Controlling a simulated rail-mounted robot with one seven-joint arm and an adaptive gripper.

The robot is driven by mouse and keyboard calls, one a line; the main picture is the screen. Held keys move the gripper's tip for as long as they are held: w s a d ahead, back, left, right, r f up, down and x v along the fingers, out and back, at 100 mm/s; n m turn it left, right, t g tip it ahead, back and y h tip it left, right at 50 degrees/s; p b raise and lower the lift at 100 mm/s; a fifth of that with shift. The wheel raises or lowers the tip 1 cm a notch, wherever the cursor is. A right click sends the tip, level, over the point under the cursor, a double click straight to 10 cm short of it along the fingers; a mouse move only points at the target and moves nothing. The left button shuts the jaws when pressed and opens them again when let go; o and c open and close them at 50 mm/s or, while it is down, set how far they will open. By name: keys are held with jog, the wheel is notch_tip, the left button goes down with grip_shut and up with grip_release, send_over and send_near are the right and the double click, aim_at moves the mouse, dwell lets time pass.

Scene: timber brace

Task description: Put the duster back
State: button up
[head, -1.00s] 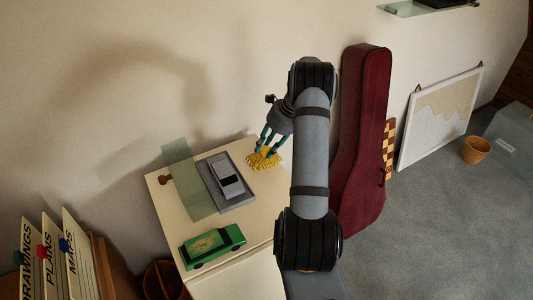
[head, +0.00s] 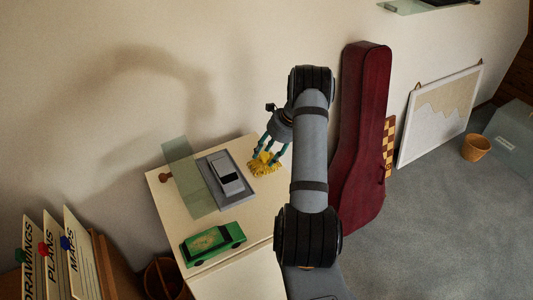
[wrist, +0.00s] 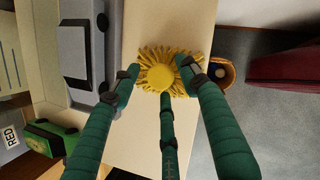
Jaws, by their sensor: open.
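The yellow duster (head: 264,166) lies on the cream cabinet top (head: 180,232) near its back right edge. In the wrist view the duster (wrist: 160,78) shows a round yellow knob in the middle of a fringe of yellow strands. My gripper (head: 267,153) is over the duster, with its teal fingers pointing down. In the wrist view my gripper (wrist: 160,85) is open, with two fingers on either side of the duster and a third below it. Whether any finger touches the strands I cannot tell.
A grey model car (head: 226,173) on a grey base and a greenish glass panel (head: 188,177) stand left of the duster. A green toy car (head: 213,243) is in front. A maroon instrument case (head: 362,140) stands right. A brown round container (wrist: 222,72) is beside the cabinet.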

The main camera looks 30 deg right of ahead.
jog(key=shift+d+r, duration=0.15)
jog(key=shift+r, duration=0.3)
jog(key=v, duration=1.1)
jog(key=shift+s+r+b, duration=0.15)
jog(key=shift+r+b, duration=0.05)
jog(key=shift+b, duration=0.25)
